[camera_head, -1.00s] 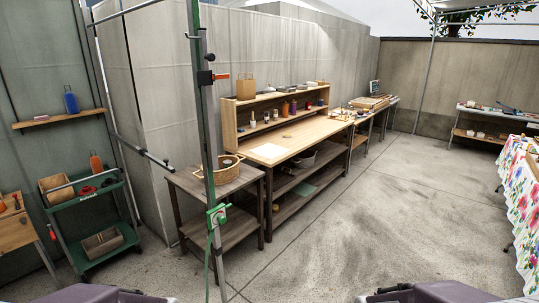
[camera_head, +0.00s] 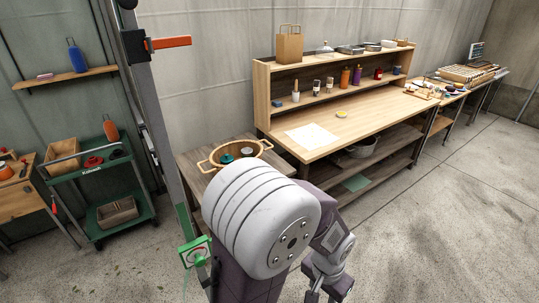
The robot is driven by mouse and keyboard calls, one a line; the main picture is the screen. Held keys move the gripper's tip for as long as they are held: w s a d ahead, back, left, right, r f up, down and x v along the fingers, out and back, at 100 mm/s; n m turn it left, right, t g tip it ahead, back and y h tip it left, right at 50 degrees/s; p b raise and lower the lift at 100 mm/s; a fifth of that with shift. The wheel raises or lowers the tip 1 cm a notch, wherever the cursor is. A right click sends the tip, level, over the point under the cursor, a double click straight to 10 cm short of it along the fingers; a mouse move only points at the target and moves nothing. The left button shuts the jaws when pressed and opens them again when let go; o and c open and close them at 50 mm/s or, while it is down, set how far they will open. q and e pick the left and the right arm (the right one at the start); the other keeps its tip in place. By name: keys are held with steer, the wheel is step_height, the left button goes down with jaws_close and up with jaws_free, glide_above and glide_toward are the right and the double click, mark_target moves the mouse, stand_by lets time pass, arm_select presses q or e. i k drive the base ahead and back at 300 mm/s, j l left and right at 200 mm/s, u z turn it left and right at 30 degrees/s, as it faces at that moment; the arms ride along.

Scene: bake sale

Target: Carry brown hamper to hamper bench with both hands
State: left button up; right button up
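A tan-brown round basket with two side handles, the likely brown hamper (camera_head: 212,163), stands upright on a small dark wooden table (camera_head: 192,160). A teal item and a grey item lie in it. My arm's large white joint hides part of the table in front of it. A gripper (camera_head: 325,292), apparently my left, hangs at the bottom edge, well in front of and below the hamper, touching nothing visible. Its fingers are small and partly cut off, so its opening is unclear. My other gripper is out of view. I cannot tell which table is the hamper bench.
A long workbench (camera_head: 375,122) with a back shelf stands right of the small table. A paper sheet (camera_head: 312,136) lies on it. A green cart (camera_head: 118,170) stands at the left. A dark post (camera_head: 150,90) rises in front. The concrete floor (camera_head: 445,220) at the right is clear.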

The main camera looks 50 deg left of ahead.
mark_target(400, 104)
steer(key=i+u, duration=0.75)
steer(key=i+l+u, duration=0.2)
steer(key=i+u, duration=0.15)
steer(key=i+j+u, duration=0.2)
steer(key=u, duration=0.2)
steer(key=i+j+u, duration=0.1)
steer(key=i+u, duration=0.75)
steer(key=i+l+u, duration=0.1)
steer(key=u, duration=0.35)
steer(key=i+u, duration=0.15)
steer(key=i, duration=0.4)
